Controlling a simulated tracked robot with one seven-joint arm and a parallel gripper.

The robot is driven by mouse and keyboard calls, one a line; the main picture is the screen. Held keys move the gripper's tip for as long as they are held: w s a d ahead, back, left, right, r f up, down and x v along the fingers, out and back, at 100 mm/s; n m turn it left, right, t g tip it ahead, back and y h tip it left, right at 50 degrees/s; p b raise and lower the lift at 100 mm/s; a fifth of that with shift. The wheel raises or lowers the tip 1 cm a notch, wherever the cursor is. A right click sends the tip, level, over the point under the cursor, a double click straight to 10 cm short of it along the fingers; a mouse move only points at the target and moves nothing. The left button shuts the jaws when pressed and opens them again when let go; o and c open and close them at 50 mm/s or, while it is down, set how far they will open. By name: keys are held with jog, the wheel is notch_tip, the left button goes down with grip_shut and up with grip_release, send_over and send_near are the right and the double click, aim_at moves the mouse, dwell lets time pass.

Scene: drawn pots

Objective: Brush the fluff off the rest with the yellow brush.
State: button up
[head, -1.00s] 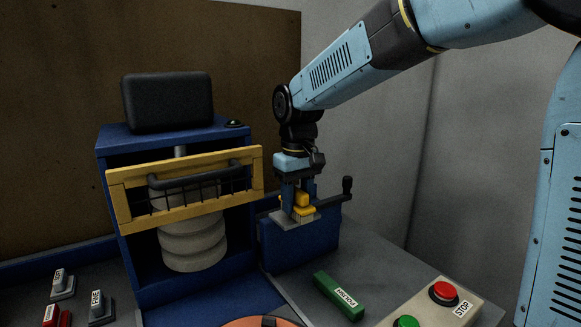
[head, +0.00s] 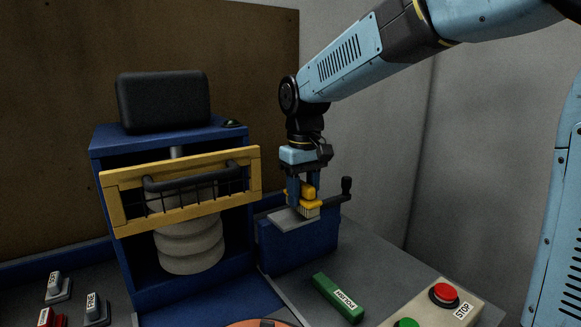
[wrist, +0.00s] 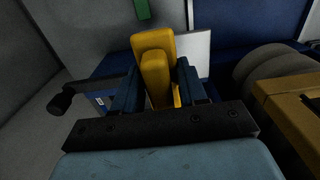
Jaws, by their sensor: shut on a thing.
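My gripper (head: 307,192) is shut on the yellow brush (head: 309,203) and holds it upright, with pale bristles pointing down. The brush sits over the right end of the rest (head: 285,221), a flat grey plate on top of a blue block. The bristles look to be at or very near the plate; I cannot tell if they touch. In the wrist view the yellow brush (wrist: 155,68) stands between my gripper's blue fingers (wrist: 160,90). The pale rest (wrist: 197,48) shows beyond it. I cannot make out any fluff on the bare part of the plate.
A black crank handle (head: 346,187) sticks out right of the blue block. The blue machine with a yellow guard frame (head: 110,207) stands close on the left. A labelled green bar (head: 338,297) and a red stop button (head: 445,292) are in front.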

jog(key=shift+d+r, duration=0.1)
jog(key=shift+r, duration=3.3)
